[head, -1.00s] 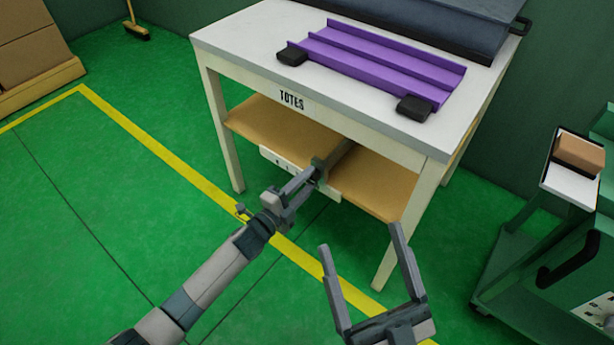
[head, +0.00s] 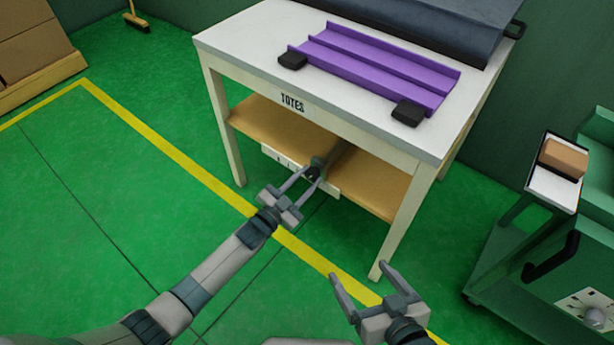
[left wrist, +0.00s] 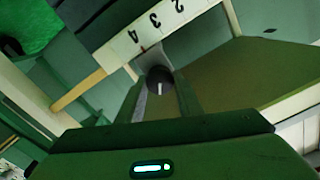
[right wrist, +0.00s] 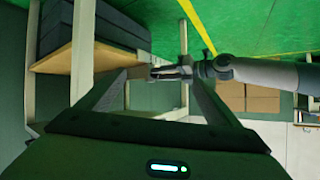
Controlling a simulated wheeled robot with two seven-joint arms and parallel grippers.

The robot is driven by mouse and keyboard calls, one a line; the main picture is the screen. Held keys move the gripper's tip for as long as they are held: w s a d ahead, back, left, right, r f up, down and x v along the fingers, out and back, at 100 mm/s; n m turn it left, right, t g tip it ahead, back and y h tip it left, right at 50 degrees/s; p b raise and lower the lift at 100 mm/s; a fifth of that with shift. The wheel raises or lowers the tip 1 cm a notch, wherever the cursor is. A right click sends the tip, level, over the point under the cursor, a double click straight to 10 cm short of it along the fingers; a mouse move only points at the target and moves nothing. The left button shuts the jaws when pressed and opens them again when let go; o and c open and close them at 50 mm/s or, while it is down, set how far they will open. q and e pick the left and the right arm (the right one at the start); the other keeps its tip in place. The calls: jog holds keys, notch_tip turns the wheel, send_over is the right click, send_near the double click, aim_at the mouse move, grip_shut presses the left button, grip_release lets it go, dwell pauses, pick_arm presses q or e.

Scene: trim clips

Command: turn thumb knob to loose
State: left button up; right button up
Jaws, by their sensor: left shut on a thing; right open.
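A black round thumb knob (left wrist: 159,76) with a white pointer line is in the left wrist view, below a pale scale strip (left wrist: 150,35) numbered 2, 3, 4. In the head view the knob (head: 313,173) is small and dark, at the front of the shelf under the table. My left gripper (head: 312,178) has its fingers on either side of the knob and is shut on it. The pointer line runs roughly along the fingers. Any tight or loose marking is not readable. My right gripper (head: 358,270) is open and empty, in front of the table's right leg.
The white table (head: 245,45) marked TOTES carries a purple channelled tray (head: 375,65) with black end blocks and a dark bin (head: 430,25). A green cart (head: 530,245) with a brown box (head: 563,157) and a dial panel stands at right.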

pick_arm(q)
jog(key=n, duration=0.2)
jog(key=shift+n, duration=0.4)
jog(key=shift+f+n+p, duration=0.1)
jog(key=shift+n+p, duration=0.3)
jog(key=shift+n, duration=1.5)
pick_arm(e)
jog(key=shift+s+d+f+g+h, duration=0.15)
jog(key=shift+s+d+f+g, duration=0.2)
jog(key=shift+s+f+g, duration=0.35)
jog(key=shift+s+d+f+g+h, duration=0.15)
jog(key=shift+s+d+f+g, duration=0.3)
jog(key=shift+f, duration=0.3)
jog(key=shift+a, duration=0.1)
pick_arm(q)
jog(key=o, duration=1)
jog(key=shift+o, duration=0.2)
